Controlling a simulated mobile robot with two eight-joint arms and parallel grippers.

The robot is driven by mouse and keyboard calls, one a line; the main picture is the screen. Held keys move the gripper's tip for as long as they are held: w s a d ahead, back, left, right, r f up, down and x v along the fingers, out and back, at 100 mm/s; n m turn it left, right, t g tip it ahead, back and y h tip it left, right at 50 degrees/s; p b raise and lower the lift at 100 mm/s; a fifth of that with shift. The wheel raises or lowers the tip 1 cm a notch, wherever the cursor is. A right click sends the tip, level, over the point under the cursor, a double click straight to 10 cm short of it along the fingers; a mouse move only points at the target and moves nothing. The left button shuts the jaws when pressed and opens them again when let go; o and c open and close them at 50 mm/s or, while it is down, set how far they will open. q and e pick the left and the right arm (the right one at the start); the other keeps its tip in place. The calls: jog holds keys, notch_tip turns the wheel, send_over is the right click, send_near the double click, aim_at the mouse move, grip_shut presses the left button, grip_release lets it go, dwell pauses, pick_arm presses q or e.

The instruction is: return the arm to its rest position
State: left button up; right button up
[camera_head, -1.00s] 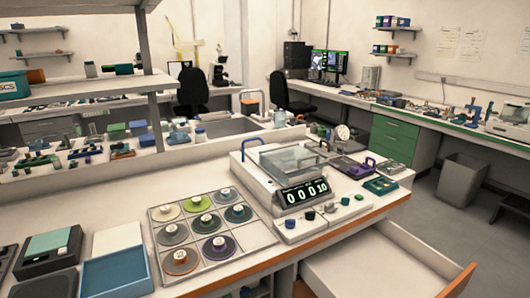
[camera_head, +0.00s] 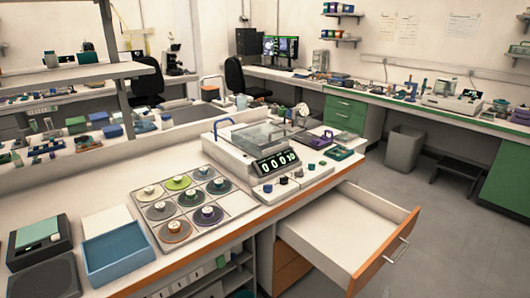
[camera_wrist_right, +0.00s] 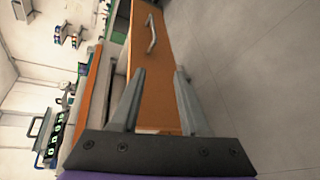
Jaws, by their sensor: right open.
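My right gripper (camera_wrist_right: 157,100) shows only in the right wrist view. Its two grey fingers are spread apart with nothing between them. Beyond the fingers is the orange front of an open drawer (camera_wrist_right: 158,75), with a metal handle (camera_wrist_right: 151,34). The gripper appears apart from the handle. Neither of my arms shows in the head view, and my left gripper is not in view.
The open drawer (camera_head: 345,230) juts out from the bench at the lower right and looks empty. On the bench are a device (camera_head: 245,150) with a digital display, a tray of round discs (camera_head: 213,228) and a blue tray (camera_head: 118,255). The floor at right is open.

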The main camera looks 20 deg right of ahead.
jog(key=s+a+r+m+g+y, duration=0.1)
jog(key=s+a+r+m+y, duration=0.2)
jog(key=a, duration=0.5)
jog(key=s+a+r+m+g+y, duration=0.1)
jog(key=a+m+g+y, duration=0.1)
jog(key=a+m, duration=0.45)
jog(key=s+a+r+m+g+y, duration=0.1)
jog(key=s+a+y, duration=0.2)
jog(key=s+a, duration=0.45)
jog(key=s+a+m+g+y, duration=0.1)
jog(key=s+a+m+y, duration=0.3)
jog(key=a, duration=0.7)
pick_arm(q)
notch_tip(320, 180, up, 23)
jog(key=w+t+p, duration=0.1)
jog(key=p, duration=1.9)
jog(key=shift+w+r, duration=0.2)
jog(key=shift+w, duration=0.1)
pick_arm(e)
notch_tip(320, 180, up, 23)
jog(key=w+n, duration=0.1)
jog(key=n, duration=0.1)
jog(key=shift+w+t+h, duration=0.3)
jog(key=shift+h, duration=0.1)
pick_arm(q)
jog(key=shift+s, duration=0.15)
pick_arm(e)
jog(key=shift+s+f+n, duration=0.1)
jog(key=shift+s+n, duration=0.05)
jog(key=shift+n, duration=0.1)
